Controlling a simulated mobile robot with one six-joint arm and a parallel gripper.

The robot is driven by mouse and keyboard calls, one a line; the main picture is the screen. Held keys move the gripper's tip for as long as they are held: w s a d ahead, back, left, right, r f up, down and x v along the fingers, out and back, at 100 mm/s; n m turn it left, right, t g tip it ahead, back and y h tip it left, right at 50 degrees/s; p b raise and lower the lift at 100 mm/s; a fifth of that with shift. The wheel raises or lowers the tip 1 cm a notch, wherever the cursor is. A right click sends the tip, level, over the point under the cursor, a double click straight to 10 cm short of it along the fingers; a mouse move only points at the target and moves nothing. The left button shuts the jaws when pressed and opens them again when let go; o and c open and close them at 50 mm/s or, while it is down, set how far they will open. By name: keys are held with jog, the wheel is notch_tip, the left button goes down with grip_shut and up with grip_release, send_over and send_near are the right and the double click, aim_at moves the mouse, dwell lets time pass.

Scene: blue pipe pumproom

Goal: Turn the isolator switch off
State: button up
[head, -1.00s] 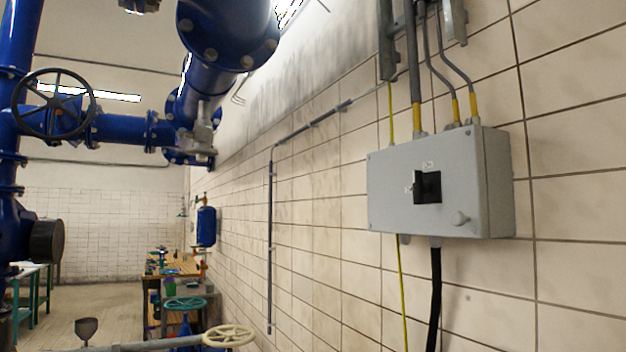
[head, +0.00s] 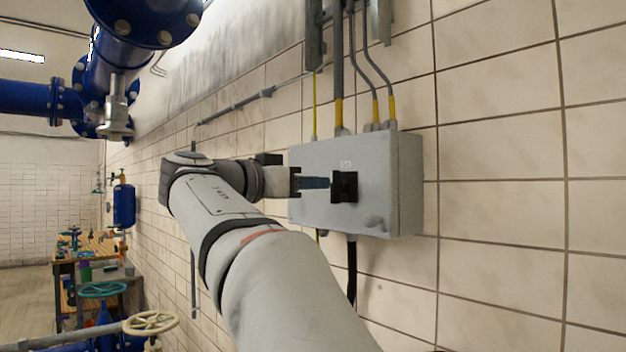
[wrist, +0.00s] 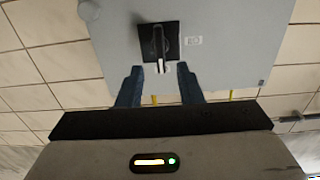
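The isolator switch is a black square plate with a raised handle (wrist: 157,43) on the front of a grey wall box (wrist: 225,48). In the head view the black switch (head: 344,186) sits mid-front on the box (head: 390,215). The handle's light-coloured end points towards my gripper in the wrist view. My gripper (wrist: 160,69) is open, its two blue fingers apart with the handle's end between their tips in the picture. I cannot tell whether they touch it. In the head view my gripper (head: 322,183) reaches the switch from the left, hiding that side of the plate.
Conduits (head: 372,75) run up from the box, and a black cable (head: 352,270) hangs below. The tiled wall (head: 500,230) right of the box is clear. A cream handwheel (head: 150,323) stands at lower left.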

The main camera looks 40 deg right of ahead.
aim_at(332, 184)
jog(key=shift+w+d+p, duration=0.15)
jog(key=shift+d+p, duration=0.35)
jog(key=shift+d, duration=1.7)
grip_shut()
